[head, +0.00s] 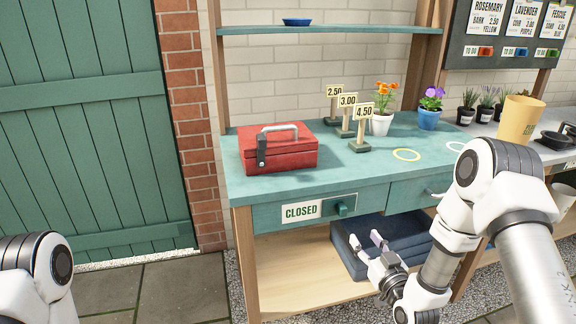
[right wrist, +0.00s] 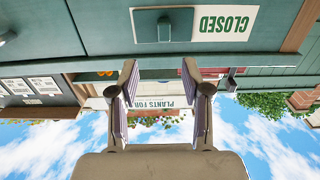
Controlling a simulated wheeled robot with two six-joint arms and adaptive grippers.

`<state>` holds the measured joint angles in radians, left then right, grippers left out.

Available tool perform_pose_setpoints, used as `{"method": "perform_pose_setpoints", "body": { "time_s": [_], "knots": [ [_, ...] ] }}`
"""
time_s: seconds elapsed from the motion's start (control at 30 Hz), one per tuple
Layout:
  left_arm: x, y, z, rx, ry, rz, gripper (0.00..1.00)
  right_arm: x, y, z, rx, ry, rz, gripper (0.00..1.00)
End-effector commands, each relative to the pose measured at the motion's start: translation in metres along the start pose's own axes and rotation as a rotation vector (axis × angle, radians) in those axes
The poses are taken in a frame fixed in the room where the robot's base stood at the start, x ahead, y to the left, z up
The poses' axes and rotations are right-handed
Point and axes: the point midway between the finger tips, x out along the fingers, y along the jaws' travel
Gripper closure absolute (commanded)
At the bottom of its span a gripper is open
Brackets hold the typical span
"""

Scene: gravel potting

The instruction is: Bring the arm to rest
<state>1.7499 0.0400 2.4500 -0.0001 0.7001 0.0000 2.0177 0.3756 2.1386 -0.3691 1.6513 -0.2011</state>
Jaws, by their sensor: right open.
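My right gripper (head: 366,244) hangs in front of the potting bench, below the drawer marked CLOSED, with its fingers apart and nothing between them. In the right wrist view, its two fingers (right wrist: 158,100) are spread, and the drawer front with its green knob (right wrist: 164,26) and CLOSED sign (right wrist: 222,22) lies beyond them. My right arm (head: 470,215) comes in from the right. At the lower left, part of my left arm (head: 40,270) shows, but its gripper is out of view.
Paving (head: 160,295) in front of the green door is clear.

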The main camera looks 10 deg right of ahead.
Motion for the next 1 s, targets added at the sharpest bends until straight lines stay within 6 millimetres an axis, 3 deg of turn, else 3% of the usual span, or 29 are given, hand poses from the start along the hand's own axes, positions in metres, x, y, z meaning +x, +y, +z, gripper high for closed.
{"method": "perform_pose_setpoints", "body": {
  "time_s": [0.07,0.17,0.27,0.3,0.4,0.5,0.6,0.77,0.8,0.83,1.0],
  "knots": [
    [0.0,0.0,0.0,0.0,0.0,0.0,1.0,-0.003,-0.005,0.012,-0.004,-0.023,-0.011,0.52],
    [0.0,0.0,0.0,0.0,0.0,0.0,1.0,-0.019,-0.033,0.047,-0.021,-0.11,-0.066,0.52],
    [0.0,0.0,0.0,0.0,0.0,0.0,1.0,-0.058,-0.063,0.108,-0.034,-0.336,-0.112,0.52],
    [0.0,0.0,0.0,0.0,0.0,0.0,1.0,-0.08,-0.073,0.134,-0.035,-0.454,-0.124,0.52],
    [0.0,0.0,0.0,0.0,0.0,0.0,1.0,-0.139,-0.088,0.187,-0.033,-0.739,-0.133,0.52],
    [0.0,0.0,0.0,0.0,0.0,0.0,1.0,-0.197,-0.093,0.22,-0.027,-0.984,-0.116,0.52],
    [0.0,0.0,0.0,0.0,0.0,0.0,1.0,-0.251,-0.093,0.237,-0.016,-1.204,-0.081,0.52],
    [0.0,0.0,0.0,0.0,0.0,0.0,1.0,-0.331,-0.085,0.242,0.043,-1.537,0.036,0.52],
    [-0.01,0.0,0.0,0.0,-0.001,0.0,1.0,-0.341,-0.085,0.232,0.065,-1.589,0.06,0.52],
    [-0.03,0.0,0.001,0.0,-0.002,0.0,1.0,-0.338,-0.085,0.212,0.063,-1.578,0.056,0.52],
    [-0.086,0.001,0.0,0.0,0.001,0.0,1.0,-0.337,-0.085,0.157,0.061,-1.573,0.053,0.52]
  ]
}}
